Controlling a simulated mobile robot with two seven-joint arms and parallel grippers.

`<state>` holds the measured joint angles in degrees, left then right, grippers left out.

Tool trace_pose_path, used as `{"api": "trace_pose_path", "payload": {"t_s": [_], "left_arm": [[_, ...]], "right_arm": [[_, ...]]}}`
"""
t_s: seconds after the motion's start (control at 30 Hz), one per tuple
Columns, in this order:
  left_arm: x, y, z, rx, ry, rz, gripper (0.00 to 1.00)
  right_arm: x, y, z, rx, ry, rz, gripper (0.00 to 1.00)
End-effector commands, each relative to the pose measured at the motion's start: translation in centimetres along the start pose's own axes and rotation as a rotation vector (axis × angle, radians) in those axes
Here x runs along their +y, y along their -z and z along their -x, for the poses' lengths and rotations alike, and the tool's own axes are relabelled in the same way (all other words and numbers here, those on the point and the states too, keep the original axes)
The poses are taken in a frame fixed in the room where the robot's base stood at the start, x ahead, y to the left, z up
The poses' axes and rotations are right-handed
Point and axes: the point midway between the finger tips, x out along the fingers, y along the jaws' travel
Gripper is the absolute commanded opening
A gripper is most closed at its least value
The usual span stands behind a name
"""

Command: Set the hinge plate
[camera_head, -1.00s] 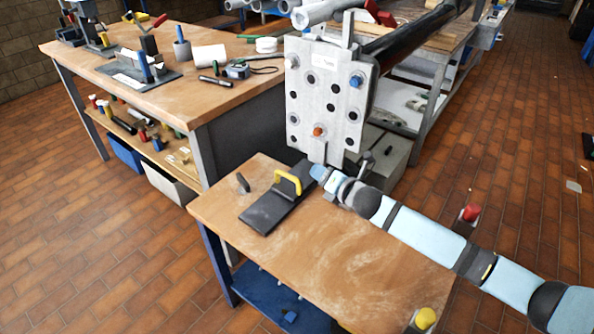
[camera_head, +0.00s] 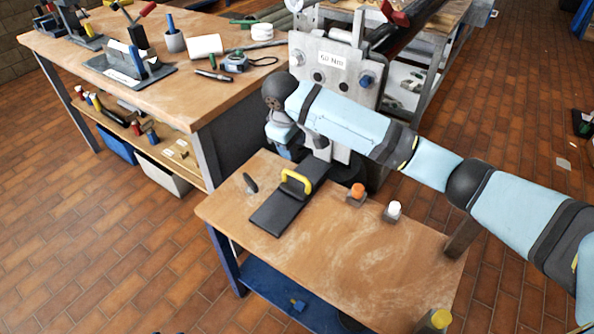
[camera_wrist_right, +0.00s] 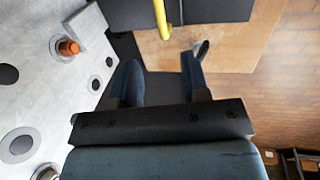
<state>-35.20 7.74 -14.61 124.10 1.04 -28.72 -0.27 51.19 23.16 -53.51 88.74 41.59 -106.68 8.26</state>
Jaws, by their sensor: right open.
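The dark hinge plate (camera_head: 272,215) with a yellow handle (camera_head: 297,180) lies on the small wooden table (camera_head: 330,265). Its handle (camera_wrist_right: 161,18) and part of the plate (camera_wrist_right: 215,10) show at the top of the right wrist view. The grey flange (camera_head: 312,52) stands upright behind the table; my right arm covers its lower middle. The flange (camera_wrist_right: 35,95) fills the left of the wrist view, with an orange-capped pin (camera_wrist_right: 68,47) and dark holes. My right gripper (camera_wrist_right: 158,75) is open and empty, beside the flange and apart from the handle. My left gripper is not visible.
Orange-capped (camera_head: 357,191) and white-capped (camera_head: 394,210) pieces stand on the small table, with a yellow one (camera_head: 441,318) at its front corner. A small dark piece (camera_head: 250,182) is left of the plate. A cluttered workbench (camera_head: 150,85) stands behind left. The table's front middle is clear.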

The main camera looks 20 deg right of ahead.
Motion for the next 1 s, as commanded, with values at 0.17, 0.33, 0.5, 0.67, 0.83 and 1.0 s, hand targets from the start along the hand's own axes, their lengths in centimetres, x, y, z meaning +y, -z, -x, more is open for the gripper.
{"api": "trace_pose_path", "payload": {"t_s": [0.17, 0.33, 0.5, 0.67, 0.83, 1.0], "left_arm": [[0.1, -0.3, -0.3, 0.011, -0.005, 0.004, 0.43], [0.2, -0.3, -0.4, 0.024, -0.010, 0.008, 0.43], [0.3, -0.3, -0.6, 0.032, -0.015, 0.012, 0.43], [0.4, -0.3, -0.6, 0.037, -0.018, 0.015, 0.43], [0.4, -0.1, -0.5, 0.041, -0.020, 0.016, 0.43], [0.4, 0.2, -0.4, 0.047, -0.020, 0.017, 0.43]], "right_arm": [[0.0, -0.1, -3.9, -0.002, 0.000, -0.001, 0.42], [0.0, -0.1, -7.6, 0.000, 0.000, 0.000, 0.42], [0.0, 0.0, -10.5, 0.001, -0.001, 0.001, 0.42], [0.0, 0.0, -12.1, 0.002, -0.001, 0.001, 0.42], [0.0, 0.0, -12.5, 0.003, -0.001, 0.001, 0.42], [0.1, 0.0, -12.5, 0.003, -0.001, 0.001, 0.42]]}}
